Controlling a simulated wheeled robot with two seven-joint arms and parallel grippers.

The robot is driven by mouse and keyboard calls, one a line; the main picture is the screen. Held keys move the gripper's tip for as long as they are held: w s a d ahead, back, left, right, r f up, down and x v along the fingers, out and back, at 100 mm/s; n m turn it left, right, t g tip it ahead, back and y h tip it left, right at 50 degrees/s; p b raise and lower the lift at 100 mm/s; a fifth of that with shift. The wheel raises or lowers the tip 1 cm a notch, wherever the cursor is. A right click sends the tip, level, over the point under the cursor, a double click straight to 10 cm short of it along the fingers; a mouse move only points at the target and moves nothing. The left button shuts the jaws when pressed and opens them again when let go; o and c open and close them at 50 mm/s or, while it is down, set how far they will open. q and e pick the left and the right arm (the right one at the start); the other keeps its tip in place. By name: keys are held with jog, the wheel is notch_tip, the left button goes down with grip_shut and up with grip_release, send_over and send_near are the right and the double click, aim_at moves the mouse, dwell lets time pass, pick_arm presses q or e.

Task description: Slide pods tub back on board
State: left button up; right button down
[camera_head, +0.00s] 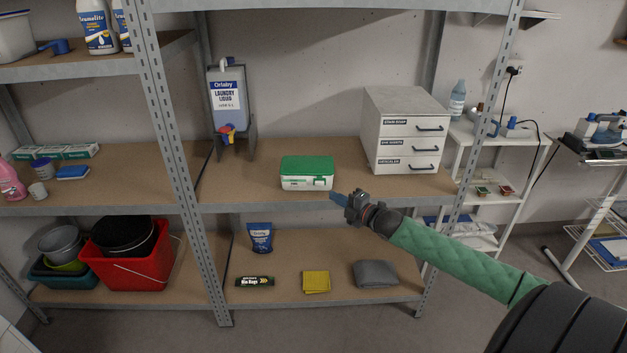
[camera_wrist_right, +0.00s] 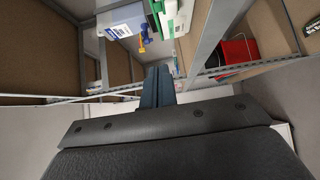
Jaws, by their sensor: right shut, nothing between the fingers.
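The pods tub (camera_head: 307,174) is a white box with a green lid. It sits near the front edge of the middle shelf board (camera_head: 245,186), between the laundry liquid dispenser and the drawer unit. My right gripper (camera_head: 334,197) is shut and empty, just in front of the shelf edge at the tub's lower right. I cannot tell whether its tip touches the tub. In the right wrist view the blue fingers (camera_wrist_right: 158,86) are together, with a green and white object, likely the tub (camera_wrist_right: 175,15), beyond them. My left gripper is not in view.
A laundry liquid dispenser (camera_head: 227,100) stands behind left, and a white drawer unit (camera_head: 405,130) behind right. The board behind the tub is clear. A metal upright (camera_head: 180,150) stands left. The lower shelf holds a pouch (camera_head: 260,238), bin bags (camera_head: 255,282) and cloths (camera_head: 316,282).

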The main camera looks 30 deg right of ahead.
jog(key=w, duration=0.2)
jog(key=p, duration=0.2)
send_near(305, 174)
jog(key=w+a, duration=0.2)
jog(key=a, duration=0.2)
jog(key=shift+w+d+r+p, duration=0.1)
jog(key=shift+w+d+p, duration=0.6)
jog(key=shift+w, duration=0.45)
jog(key=shift+w+d, duration=0.45)
jog(key=shift+w, duration=0.25)
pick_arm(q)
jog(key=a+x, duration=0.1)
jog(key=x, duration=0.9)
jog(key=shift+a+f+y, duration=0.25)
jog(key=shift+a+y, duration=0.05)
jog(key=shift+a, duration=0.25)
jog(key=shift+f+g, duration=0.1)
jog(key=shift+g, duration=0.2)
pick_arm(e)
jog(key=shift+w+d, duration=0.1)
